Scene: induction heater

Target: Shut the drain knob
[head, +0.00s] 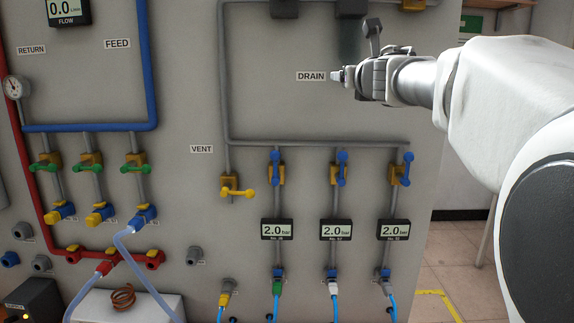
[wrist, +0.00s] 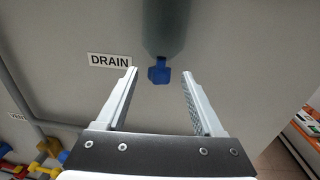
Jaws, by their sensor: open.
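The blue drain knob (wrist: 158,71) shows in the wrist view on the grey panel, just right of the DRAIN label (wrist: 110,60). It sits below the end of a dark cylinder (wrist: 165,25). My gripper (wrist: 158,75) is open, with one finger to each side of the knob in the picture. I see gaps on both sides, and cannot tell how far the fingertips are from the panel. In the head view my gripper (head: 338,76) is beside the DRAIN label (head: 311,76), and the knob is hidden behind it.
Grey pipes (head: 310,142) run below on the panel, with blue-handled valves (head: 276,166) and a yellow vent handle (head: 238,192). Pressure displays (head: 336,231) and hoses are lower down. Open floor (head: 460,265) lies right of the panel.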

